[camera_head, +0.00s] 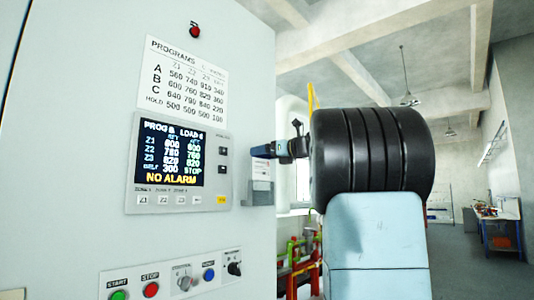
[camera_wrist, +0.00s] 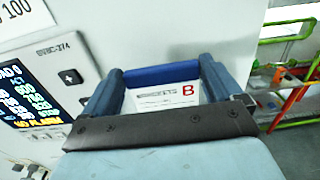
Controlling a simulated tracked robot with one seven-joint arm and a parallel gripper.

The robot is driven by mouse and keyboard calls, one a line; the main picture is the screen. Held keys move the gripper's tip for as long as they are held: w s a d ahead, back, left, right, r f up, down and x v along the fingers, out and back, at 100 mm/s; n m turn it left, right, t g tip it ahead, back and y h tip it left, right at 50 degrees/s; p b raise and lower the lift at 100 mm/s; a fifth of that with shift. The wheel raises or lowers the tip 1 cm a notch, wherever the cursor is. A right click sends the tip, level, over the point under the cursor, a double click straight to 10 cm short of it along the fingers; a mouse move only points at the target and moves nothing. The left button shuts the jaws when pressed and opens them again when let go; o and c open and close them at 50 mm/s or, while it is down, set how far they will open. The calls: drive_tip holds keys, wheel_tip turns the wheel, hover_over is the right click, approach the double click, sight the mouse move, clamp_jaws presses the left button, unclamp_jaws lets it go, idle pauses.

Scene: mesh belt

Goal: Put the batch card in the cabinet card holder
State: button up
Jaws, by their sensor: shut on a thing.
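The batch card (camera_wrist: 172,97) is white with a red B and lies between my gripper's fingers in the wrist view. A blue strip spans between the fingertips above the white part. My gripper (camera_wrist: 163,74) is shut on the card. White card shows between the gripper and the holder. Whether the card's lower edge is inside the pocket cannot be told.
The pale cabinet (camera_head: 80,150) fills the left, with a lit display (camera_head: 172,153) and a row of buttons (camera_head: 150,289) below. Red and green pipework (camera_head: 300,255) stands behind my arm. Open floor and a workbench (camera_head: 497,225) are far right.

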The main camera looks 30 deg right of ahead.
drive_tip(key=shift+f, duration=2.3)
drive_tip(key=o, duration=0.7)
approach(262, 167)
drive_tip(key=v, duration=0.6)
drive_tip(key=shift+d, duration=0.15)
